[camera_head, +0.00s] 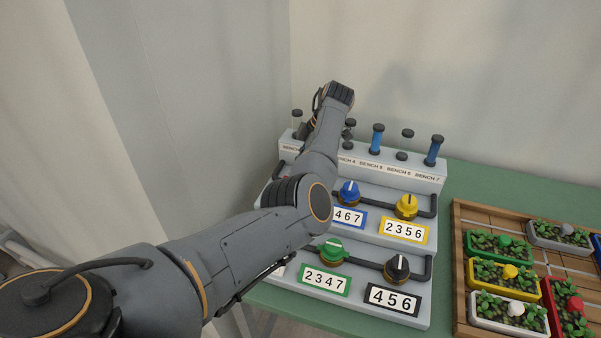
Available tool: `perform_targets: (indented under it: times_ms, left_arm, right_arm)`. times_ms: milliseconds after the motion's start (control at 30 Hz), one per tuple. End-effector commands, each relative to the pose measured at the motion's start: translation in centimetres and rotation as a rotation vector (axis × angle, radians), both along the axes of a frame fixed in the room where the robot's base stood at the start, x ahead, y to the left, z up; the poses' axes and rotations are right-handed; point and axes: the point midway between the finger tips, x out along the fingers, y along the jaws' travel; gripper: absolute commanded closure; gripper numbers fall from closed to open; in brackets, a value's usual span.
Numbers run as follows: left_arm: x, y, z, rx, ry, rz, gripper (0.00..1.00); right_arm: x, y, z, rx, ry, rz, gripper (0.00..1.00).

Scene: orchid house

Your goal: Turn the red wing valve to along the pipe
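Only a small sliver of red (285,178) shows beside my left arm, at the left of the upper step of the valve stand. It may be the red wing valve; my arm hides the rest, so its angle to the pipe cannot be told. My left arm comes in from the left, crosses the stand and rises to its wrist near the back row. Dark parts at its far end (306,128) may belong to my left gripper. Its fingers cannot be made out, nor whether they touch the valve. My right gripper is not in view.
The grey stepped stand (427,183) bears blue (349,193), yellow (406,206), green (333,249) and black (397,268) valves with number plates. Upright tubes (376,139) line its back. A wooden tray (463,295) of planters stands right on the green table (480,176).

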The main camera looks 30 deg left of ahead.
Motion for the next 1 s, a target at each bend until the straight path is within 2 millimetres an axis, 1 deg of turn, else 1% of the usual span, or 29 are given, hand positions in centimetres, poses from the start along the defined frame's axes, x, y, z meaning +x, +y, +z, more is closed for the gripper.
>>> perform_targets:
  times_ms: [33,500,533,567,600,633,900,1000]
  left_arm:
    - [-0.29,0.05,-0.55,-0.003,0.011,0.01,0.95]
    - [-0.37,-0.02,-0.59,-0.004,0.015,0.02,0.95]
    - [-0.38,-0.02,-0.6,-0.004,0.015,0.02,0.58]
    - [-0.36,-0.02,-0.6,-0.004,0.015,0.02,0.52]
    - [-0.34,-0.02,-0.57,-0.005,0.014,0.019,0.43]
    - [-0.31,-0.02,-0.53,-0.004,0.012,0.019,0.41]
    - [-0.13,-0.04,-0.21,-0.003,0.005,0.017,0.41]
    - [0.06,-0.19,0.32,-0.003,0.003,0.016,0.41]
  right_arm:
    - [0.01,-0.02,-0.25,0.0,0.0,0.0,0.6]
    - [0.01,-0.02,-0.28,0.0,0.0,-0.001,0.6]
    - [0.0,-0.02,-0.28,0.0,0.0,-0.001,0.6]
    - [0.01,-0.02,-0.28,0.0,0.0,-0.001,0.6]
    - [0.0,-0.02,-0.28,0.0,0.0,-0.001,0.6]
    - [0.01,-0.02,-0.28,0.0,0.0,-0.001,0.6]
    - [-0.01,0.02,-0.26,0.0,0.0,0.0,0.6]
    - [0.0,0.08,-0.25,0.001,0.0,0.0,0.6]
